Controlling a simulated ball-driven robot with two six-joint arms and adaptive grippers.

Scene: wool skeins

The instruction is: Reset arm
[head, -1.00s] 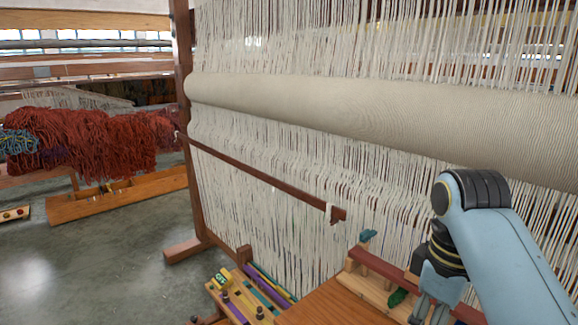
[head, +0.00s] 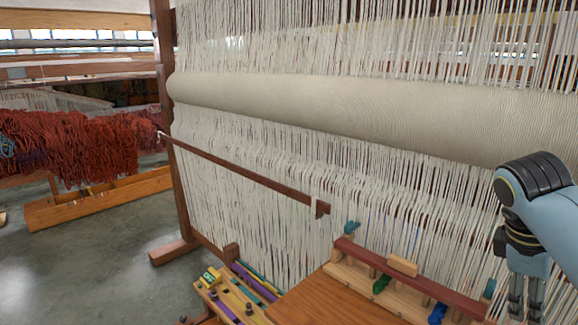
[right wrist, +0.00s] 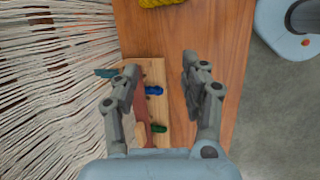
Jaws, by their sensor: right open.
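My right arm comes in at the right edge of the head view, with its gripper (head: 525,302) pointing down beside the right end of a wooden rack (head: 350,248). In the right wrist view the right gripper (right wrist: 160,72) is open, its two fingers well apart with nothing between them held. The rack's red-brown rail and pale wood lie below and near the left finger. A green skein (head: 380,285) and a blue skein (head: 437,313) sit in the rack. They also show in the right wrist view as green (right wrist: 159,128) and blue (right wrist: 154,90). My left gripper is not in view.
A large loom with white warp threads (head: 250,190) and a cloth roll (head: 330,105) stands behind the rack. A wooden tabletop (head: 310,300) lies in front. A yellow skein (right wrist: 160,2) is at the wrist view's top. Red wool (head: 75,145) hangs at left.

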